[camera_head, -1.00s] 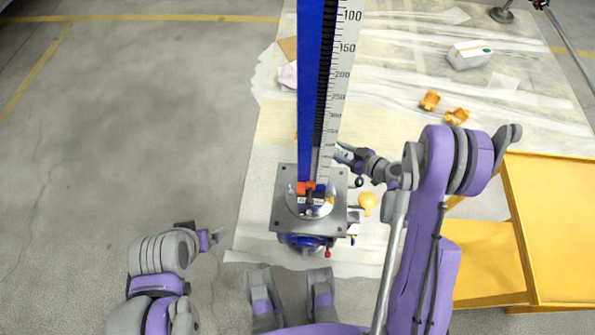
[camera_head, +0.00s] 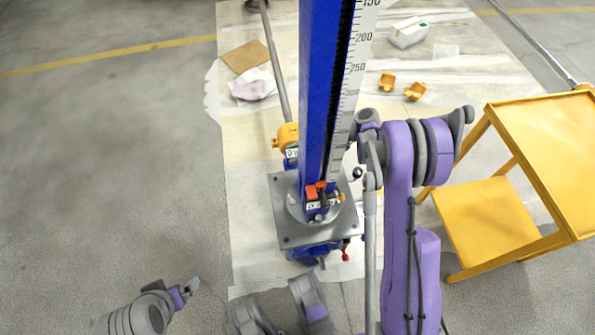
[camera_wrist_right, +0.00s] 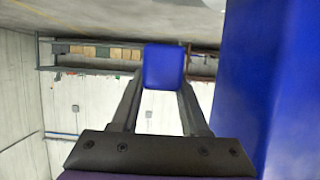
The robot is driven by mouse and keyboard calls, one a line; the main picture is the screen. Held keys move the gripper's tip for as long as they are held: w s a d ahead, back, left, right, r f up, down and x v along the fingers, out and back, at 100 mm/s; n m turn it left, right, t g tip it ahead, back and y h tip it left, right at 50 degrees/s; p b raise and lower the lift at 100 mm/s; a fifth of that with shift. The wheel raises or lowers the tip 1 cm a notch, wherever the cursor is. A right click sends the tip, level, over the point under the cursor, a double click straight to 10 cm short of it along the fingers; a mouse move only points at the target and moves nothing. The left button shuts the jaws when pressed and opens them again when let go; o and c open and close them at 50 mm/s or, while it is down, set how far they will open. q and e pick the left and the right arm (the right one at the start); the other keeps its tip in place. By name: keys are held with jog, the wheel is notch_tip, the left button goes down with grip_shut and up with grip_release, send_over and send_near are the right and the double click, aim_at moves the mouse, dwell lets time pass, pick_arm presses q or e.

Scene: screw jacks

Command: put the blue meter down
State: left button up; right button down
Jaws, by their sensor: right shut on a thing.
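My right gripper (camera_wrist_right: 163,85) is shut on a small blue block with rounded corners (camera_wrist_right: 164,66), which I take to be the blue meter. Only one plain face of it shows in the right wrist view. The blue column also fills the right of the wrist view (camera_wrist_right: 275,90), close beside the gripper. My left gripper (camera_head: 190,288) is low at the left over bare floor; its jaws are too small to read.
The jack's grey base plate (camera_head: 287,233) stands on a pale floor sheet (camera_head: 245,190). An orange instrument (camera_head: 287,136) is left of the column. Two orange pieces (camera_head: 386,82) and a white box (camera_head: 408,32) lie behind.

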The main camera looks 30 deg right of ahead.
notch_tip(320, 180, down, 9)
jog(key=shift+b, duration=1.1)
jog(key=c, duration=0.7)
grip_release()
jog(key=shift+f, duration=0.15)
jog(key=shift+d+r, duration=0.1)
jog(key=shift+r, duration=0.15)
jog(key=p+v, duration=0.2)
jog(key=v, duration=0.9)
jog(key=shift+s+d, duration=0.2)
jog(key=shift+d, duration=0.2)
